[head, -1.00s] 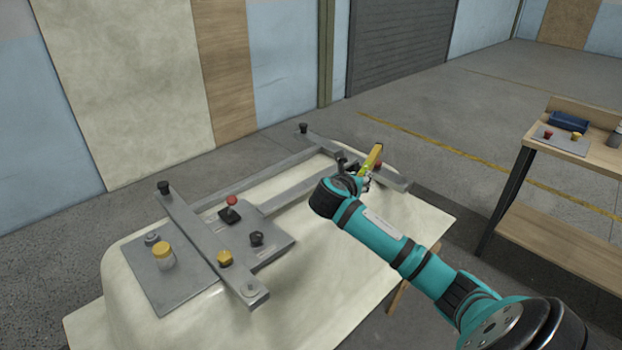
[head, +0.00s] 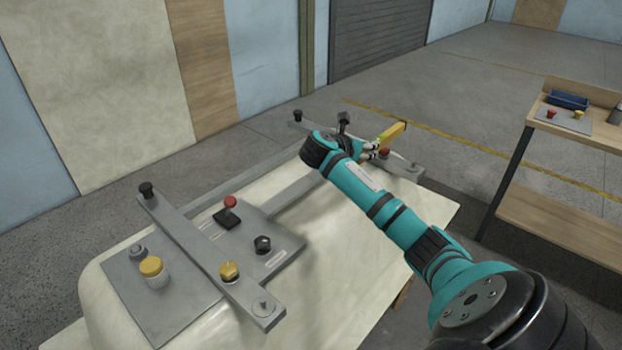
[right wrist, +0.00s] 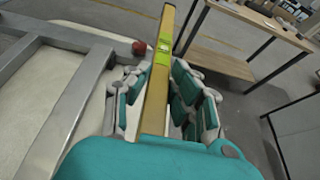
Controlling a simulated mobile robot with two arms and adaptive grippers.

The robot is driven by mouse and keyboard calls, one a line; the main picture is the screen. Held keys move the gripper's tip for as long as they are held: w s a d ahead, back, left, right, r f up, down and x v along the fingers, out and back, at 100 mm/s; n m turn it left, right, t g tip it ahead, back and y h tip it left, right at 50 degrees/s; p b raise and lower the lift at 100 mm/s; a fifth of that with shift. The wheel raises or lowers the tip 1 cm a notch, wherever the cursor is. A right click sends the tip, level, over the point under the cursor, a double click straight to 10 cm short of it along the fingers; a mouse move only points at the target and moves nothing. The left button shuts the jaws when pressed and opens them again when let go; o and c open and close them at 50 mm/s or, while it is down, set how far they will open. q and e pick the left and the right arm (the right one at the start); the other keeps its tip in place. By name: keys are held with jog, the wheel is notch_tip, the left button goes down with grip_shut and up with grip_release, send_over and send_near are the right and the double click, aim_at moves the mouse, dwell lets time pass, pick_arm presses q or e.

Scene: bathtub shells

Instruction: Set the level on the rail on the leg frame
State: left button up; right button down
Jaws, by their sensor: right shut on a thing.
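The level (head: 393,131) is a yellow bar; in the right wrist view it shows a green vial label (right wrist: 163,52). My right gripper (head: 372,151) is shut on it, with teal and grey fingers on both sides in the right wrist view (right wrist: 158,88). The level is tilted in the head view, above the far end of the leg frame. The grey leg frame (head: 188,235) lies on the upturned cream tub shell (head: 345,260), with a near cross rail and a far cross rail (head: 405,165). My arm hides part of the far rail. My left gripper is not in view.
A plate on the near end bears a yellow-capped jar (head: 152,270), a red knob (head: 230,202) and other knobs. Another red knob (right wrist: 139,47) is close beside the level. A wooden bench (head: 575,140) with a blue bin (head: 568,100) stands right. The floor between is clear.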

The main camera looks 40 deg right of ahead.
jog(key=f+b, duration=0.1)
jog(key=w+f+b, duration=0.1)
jog(key=f, duration=0.1)
jog(key=shift+f, duration=0.1)
send_over(303, 183)
jog(key=shift+d+f, duration=0.1)
jog(key=shift+f, duration=2.4)
jog(key=c, duration=1.1)
grip_release()
jog(key=shift+c, duration=0.2)
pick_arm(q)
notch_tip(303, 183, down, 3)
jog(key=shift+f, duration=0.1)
